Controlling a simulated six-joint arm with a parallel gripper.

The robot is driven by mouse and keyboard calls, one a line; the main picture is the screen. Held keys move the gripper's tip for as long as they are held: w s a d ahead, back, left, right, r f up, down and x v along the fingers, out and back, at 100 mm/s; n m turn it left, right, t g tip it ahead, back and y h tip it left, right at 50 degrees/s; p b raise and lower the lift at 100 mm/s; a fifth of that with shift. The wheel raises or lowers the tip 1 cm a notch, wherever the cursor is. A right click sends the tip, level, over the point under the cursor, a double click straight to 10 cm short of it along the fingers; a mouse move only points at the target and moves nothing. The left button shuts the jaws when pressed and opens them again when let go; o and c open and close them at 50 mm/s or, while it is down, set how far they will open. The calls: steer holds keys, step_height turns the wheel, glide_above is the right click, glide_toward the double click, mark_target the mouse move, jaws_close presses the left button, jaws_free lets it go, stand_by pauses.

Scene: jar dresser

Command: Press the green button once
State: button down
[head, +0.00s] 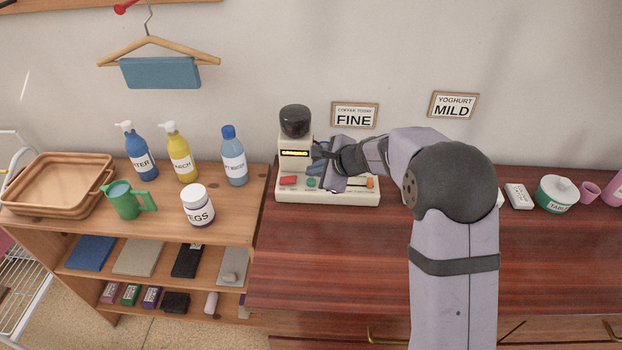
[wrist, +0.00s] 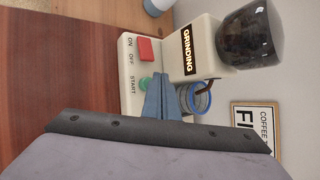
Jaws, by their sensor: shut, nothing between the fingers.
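The green button (head: 312,183) is on the cream base of the coffee grinder (head: 290,191), right of a red switch (head: 289,181). In the wrist view the green button (wrist: 144,83) shows beside the word START, partly hidden by my fingers. My gripper (wrist: 162,77) is shut and empty, its blue fingertips right at the button's edge in the picture. I cannot tell whether they touch it. In the head view my gripper (head: 322,172) is over the grinder's front. The grinder's display (wrist: 187,51) reads GRINDING.
A blue-rimmed container (wrist: 200,97) stands close beside my fingers at the grinder. A dark hopper (head: 295,121) tops the grinder. A white box (head: 519,196) and a green-and-white jar (head: 556,194) stand at the right. The dresser top (head: 330,250) is clear in front.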

mark_target(314, 187)
step_height(314, 187, up, 5)
steer(key=p, duration=0.4)
steer(key=shift+r, duration=0.1)
stand_by(0.9)
steer(key=s+d+f+n+g+h, duration=0.1)
steer(key=s+d+n+g+h, duration=0.1)
steer(key=s+d+n, duration=0.4)
steer(key=s+d+f+n+g+h, duration=0.2)
steer(key=s+d+n, duration=0.4)
steer(key=s, duration=1.1)
steer(key=s+d+f+n+g+h, duration=0.2)
steer(key=s+d+n, duration=0.4)
steer(key=s, duration=0.6)
steer(key=shift+d+n+g, duration=0.15)
steer(key=shift+n+g, duration=0.15)
steer(key=shift+g, duration=0.1)
